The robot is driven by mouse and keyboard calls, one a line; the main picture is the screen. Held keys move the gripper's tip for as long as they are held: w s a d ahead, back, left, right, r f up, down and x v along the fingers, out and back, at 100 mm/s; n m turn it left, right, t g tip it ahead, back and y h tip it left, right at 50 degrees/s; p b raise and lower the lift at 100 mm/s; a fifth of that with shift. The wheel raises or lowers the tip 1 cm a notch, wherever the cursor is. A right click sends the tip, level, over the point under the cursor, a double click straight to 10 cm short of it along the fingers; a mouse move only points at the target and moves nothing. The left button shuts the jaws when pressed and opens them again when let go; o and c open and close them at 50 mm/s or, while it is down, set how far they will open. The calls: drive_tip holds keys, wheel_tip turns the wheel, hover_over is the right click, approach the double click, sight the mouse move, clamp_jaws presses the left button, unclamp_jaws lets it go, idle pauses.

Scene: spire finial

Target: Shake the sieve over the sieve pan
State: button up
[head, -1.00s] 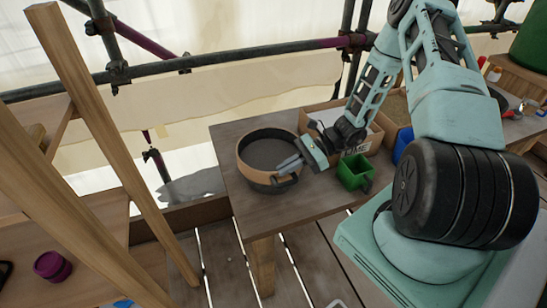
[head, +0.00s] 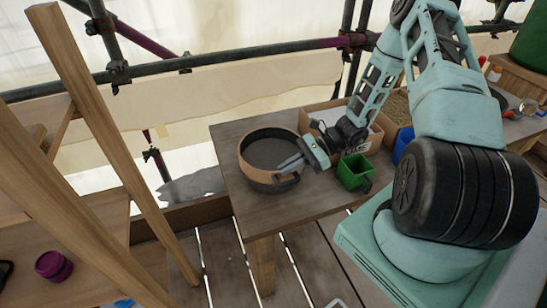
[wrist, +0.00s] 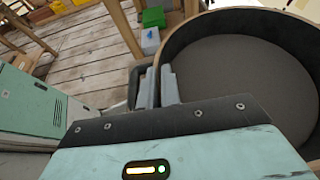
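The round sieve (head: 250,169) has a tan wooden rim, a grey inside and a black side handle (head: 287,180). It sits over the dark sieve pan (head: 252,181), whose edge shows at the near left; I cannot tell whether they touch. My gripper (head: 289,163) is at the sieve's right side, by the handle. In the wrist view, the sieve (wrist: 245,85) fills the right, and my gripper's two grey fingers (wrist: 158,88) straddle its wall, one inside the rim and one on the handle side. The pan is hidden there.
The wooden table (head: 240,208) has a green open box (head: 355,172) right of my gripper and a cardboard box (head: 372,140) behind it. A blue container (head: 403,143) stands farther right. Timber posts (head: 95,120) rise at left; scaffold tubes run behind.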

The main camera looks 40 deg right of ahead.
drive_tip(key=o, duration=0.5)
drive_tip(key=shift+d, duration=0.15)
drive_tip(key=v, duration=1.1)
drive_tip(key=shift+s+d+r, duration=0.1)
drive_tip(key=shift+d+r, duration=0.05)
drive_tip(key=shift+d, duration=0.2)
drive_tip(key=shift+a, duration=0.1)
